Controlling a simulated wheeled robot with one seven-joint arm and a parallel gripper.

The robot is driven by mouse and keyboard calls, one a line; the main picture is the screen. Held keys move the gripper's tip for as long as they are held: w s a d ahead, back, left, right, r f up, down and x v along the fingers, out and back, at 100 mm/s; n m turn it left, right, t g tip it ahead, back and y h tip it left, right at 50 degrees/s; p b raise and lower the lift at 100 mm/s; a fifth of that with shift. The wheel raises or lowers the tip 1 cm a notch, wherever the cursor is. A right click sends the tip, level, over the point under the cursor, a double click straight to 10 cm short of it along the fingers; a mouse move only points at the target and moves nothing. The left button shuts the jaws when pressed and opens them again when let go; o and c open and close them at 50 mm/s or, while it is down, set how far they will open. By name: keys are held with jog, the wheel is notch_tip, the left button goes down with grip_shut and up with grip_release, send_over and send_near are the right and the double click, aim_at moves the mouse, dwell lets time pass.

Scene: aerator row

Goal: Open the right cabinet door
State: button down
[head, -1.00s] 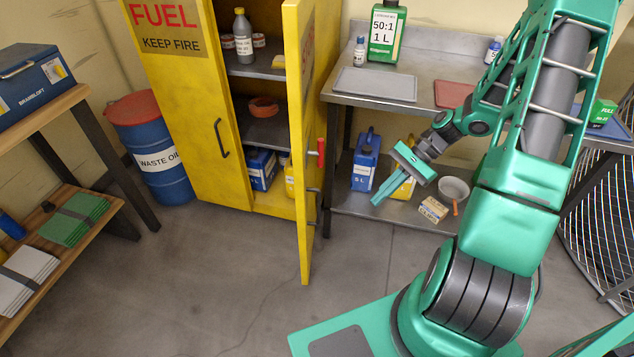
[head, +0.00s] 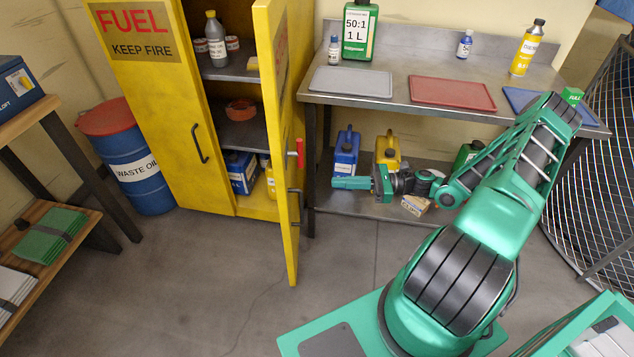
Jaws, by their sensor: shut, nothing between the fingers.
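The yellow fuel cabinet has its left door (head: 150,130) shut, with a black bar handle. Its right door (head: 277,100) stands wide open, swung out towards me and seen nearly edge-on. A red handle (head: 300,153) sticks out from the right side of this door. The open side shows shelves with a grey bottle, small tins, an orange roll and a blue box. My gripper (head: 337,183) is shut and empty, pointing left. It shows to the right of the open door, apart from it, in front of the blue can under the bench.
A steel bench (head: 400,95) stands right of the cabinet, with mats and bottles on top and a blue can (head: 346,150) and yellow can (head: 388,148) below. A waste oil drum (head: 135,165) and wooden shelving (head: 70,215) are at left. The floor before the cabinet is clear.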

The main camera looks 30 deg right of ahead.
jog(key=x, duration=1.3)
jog(key=shift+a, duration=0.2)
jog(key=shift+w+d, duration=0.1)
jog(key=shift+w, duration=0.05)
